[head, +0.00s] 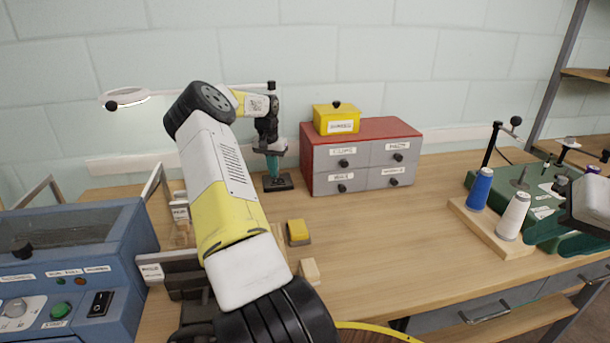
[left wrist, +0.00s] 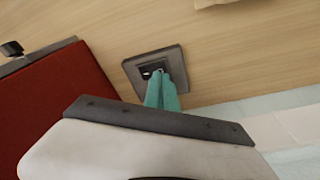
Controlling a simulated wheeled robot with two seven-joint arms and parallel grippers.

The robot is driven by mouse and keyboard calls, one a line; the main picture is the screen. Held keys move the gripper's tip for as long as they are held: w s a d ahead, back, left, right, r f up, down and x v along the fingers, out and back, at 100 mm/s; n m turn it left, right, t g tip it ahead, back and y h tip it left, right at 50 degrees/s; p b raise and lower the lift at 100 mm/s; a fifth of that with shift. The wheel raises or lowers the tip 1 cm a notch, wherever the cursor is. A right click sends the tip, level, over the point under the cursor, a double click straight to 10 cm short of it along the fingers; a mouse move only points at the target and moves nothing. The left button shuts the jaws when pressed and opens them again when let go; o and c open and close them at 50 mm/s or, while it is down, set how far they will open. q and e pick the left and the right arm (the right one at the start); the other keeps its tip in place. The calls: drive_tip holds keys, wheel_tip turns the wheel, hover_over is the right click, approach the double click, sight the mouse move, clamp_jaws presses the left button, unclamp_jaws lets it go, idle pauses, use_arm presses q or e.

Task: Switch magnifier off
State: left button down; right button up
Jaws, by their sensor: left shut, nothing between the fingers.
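The magnifier's round white head (head: 126,98) hangs at the back left on a long thin arm, and its underside looks bright. Its dark square base (head: 278,183) stands on the table beside the red-topped drawer box. My left gripper (head: 273,163) points down just above that base, its teal fingers together and empty. In the left wrist view the fingertips (left wrist: 163,82) are at the small switch (left wrist: 152,71) on the base (left wrist: 172,58) and partly cover it. I cannot tell whether they touch it. My right gripper (head: 575,243) is partly in view at the right edge; its opening is unclear.
The drawer box (head: 360,150) carries a small yellow box (head: 336,119). A blue machine (head: 75,265) stands at the left. Blue (head: 480,188) and white (head: 513,216) spools stand on a wooden block at the right. The middle of the table is mostly clear.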

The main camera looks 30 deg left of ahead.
sight(274, 181)
use_arm(q)
drive_tip(key=shift+f, duration=0.9)
idle(0.8)
drive_tip(key=shift+r, duration=3.55)
